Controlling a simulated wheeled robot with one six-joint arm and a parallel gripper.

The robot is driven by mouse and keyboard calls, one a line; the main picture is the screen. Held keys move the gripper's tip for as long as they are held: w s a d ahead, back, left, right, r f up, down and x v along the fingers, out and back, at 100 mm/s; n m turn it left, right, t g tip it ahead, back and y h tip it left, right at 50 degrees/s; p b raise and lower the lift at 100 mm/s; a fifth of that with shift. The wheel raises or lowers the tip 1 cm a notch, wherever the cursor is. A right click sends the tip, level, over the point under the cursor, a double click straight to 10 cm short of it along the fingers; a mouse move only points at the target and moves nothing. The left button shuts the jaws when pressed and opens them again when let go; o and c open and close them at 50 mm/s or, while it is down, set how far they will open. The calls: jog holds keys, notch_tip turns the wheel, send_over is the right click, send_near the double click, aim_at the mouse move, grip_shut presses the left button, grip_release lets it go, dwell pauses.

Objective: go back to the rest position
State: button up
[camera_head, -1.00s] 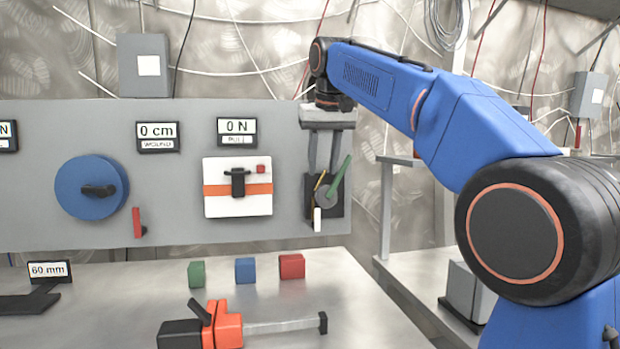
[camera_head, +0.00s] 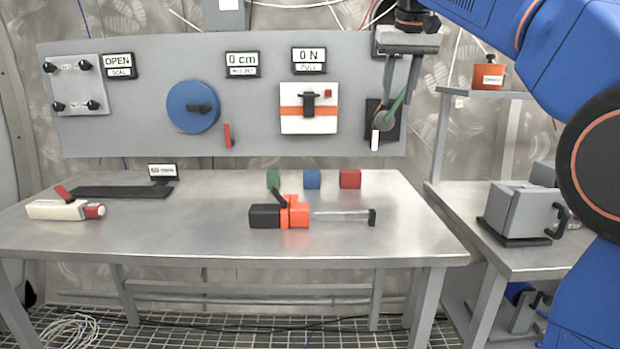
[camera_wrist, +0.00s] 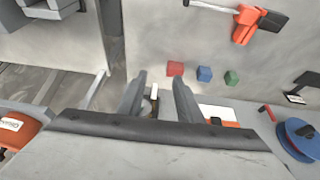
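My gripper (camera_head: 400,85) hangs at the top right of the picture, in front of the right end of the grey wall panel (camera_head: 260,140). Its two fingers point down and stand apart. The wrist view shows the same gripper (camera_wrist: 160,95) with an empty gap between the fingers. Behind it on the panel is a dark fixture with a green lever (camera_head: 394,108) and a white handle (camera_head: 375,141), partly covered by the fingers. I cannot tell how far the fingers are from it. My blue arm fills the right side.
The steel table holds an orange and black clamp tool (camera_head: 290,214), green, blue and red (camera_head: 350,179) cubes, and a white and red tool (camera_head: 65,208). A side table at right bears a grey box (camera_head: 520,212). An orange container (camera_head: 488,76) stands on a shelf.

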jog(key=s+d+f, duration=0.2)
jog(key=s+f, duration=1)
jog(key=f, duration=0.2)
jog(key=s+d+f, duration=0.3)
jog(key=s+f, duration=1)
jog(key=f, duration=0.1)
jog(key=s+d+f, duration=0.3)
jog(key=s+f, duration=0.9)
jog(key=f, duration=0.2)
jog(key=shift+s, duration=0.25)
